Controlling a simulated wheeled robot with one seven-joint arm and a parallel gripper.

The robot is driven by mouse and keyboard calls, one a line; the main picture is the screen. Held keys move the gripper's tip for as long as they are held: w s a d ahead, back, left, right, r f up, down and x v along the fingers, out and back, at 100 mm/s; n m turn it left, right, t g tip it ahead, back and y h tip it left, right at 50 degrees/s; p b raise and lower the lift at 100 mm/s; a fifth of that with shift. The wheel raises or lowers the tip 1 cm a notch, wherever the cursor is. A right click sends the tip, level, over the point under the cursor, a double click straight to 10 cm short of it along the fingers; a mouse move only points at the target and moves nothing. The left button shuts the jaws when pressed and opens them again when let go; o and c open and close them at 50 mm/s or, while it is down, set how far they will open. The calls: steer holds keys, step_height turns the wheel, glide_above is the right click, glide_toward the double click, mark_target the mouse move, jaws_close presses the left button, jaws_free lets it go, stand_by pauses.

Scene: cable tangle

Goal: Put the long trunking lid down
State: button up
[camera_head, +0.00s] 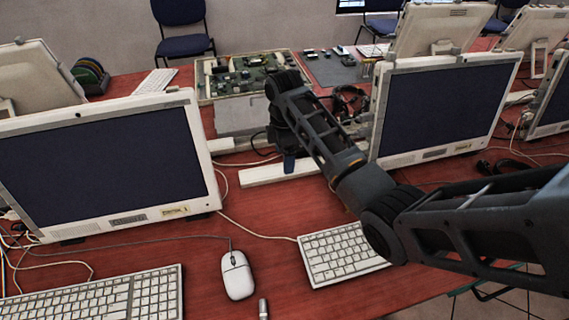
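A long white strip (262,175), which looks like the trunking lid, lies across the red desk between the two front monitors. Its right part runs behind my arm. A second white strip (222,146) shows just behind it; I cannot tell which of the two is the lid or the trunking base. My gripper (289,164) points down at the front strip, with a dark blue fingertip overlapping it in the picture. The gap between the fingers is hidden, so I cannot tell whether it holds the strip.
Monitors stand left (105,165) and right (445,105) of the strips. A circuit board tray (205,95) lies behind. In front are a mouse (237,275), two keyboards (342,254) (110,300) and loose cables (250,229). Some bare red desk (200,240) shows between them.

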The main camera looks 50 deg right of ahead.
step_height(320, 180, up, 8)
steer(key=shift+f, duration=0.2)
stand_by(0.3)
